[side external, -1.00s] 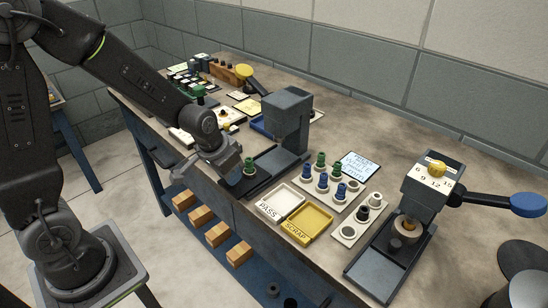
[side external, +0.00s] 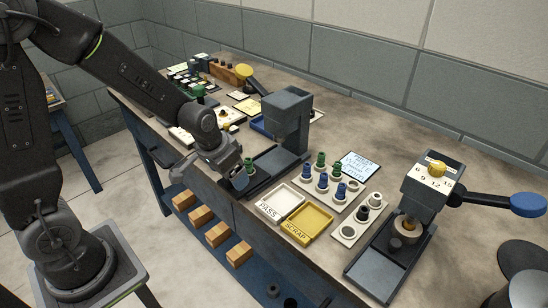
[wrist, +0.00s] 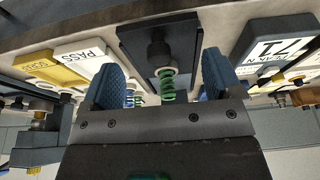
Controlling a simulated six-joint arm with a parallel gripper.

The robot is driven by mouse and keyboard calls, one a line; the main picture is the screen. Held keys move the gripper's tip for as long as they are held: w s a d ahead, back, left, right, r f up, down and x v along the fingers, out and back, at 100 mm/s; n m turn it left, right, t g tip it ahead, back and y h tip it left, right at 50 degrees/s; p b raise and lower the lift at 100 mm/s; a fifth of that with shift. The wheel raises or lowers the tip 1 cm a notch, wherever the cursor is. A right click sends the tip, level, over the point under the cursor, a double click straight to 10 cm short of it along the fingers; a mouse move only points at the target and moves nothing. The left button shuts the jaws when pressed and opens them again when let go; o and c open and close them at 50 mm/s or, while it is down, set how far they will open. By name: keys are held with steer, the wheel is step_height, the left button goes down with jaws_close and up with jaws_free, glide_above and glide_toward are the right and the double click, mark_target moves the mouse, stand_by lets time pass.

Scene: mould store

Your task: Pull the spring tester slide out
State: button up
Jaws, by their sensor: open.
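The spring tester (side external: 287,108) is a dark grey machine with an overhanging head on the bench. Its dark slide (wrist: 187,32) is a low flat plate, seen in the wrist view between my finger pads. A green spring (side external: 249,164) stands at the slide's front end, partly hidden by my gripper in the side view. The green spring (wrist: 167,84) and a dark round knob (wrist: 160,52) beside it appear between the pads. My gripper (side external: 241,177) is open at the slide's front end, with blue pads on both sides. I cannot tell whether the pads touch anything.
A white PASS tray (side external: 279,192) and a yellow SCRAP tray (side external: 328,212) lie right of the tester. A rack (side external: 309,187) holds green and blue springs. A second machine (side external: 429,185) with a blue-ended lever stands farther right. A PEAK N display (wrist: 274,50) shows in the wrist view.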

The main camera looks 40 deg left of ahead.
steer(key=shift+r, duration=3.3)
steer(key=shift+s+r, duration=0.1)
steer(key=s+d+r+t, duration=0.2)
steer(key=s+r, duration=0.7)
steer(key=s, duration=0.5)
steer(key=shift+s+d+r, duration=0.3)
steer(key=shift+s+d, duration=0.1)
steer(key=shift+d, duration=0.05)
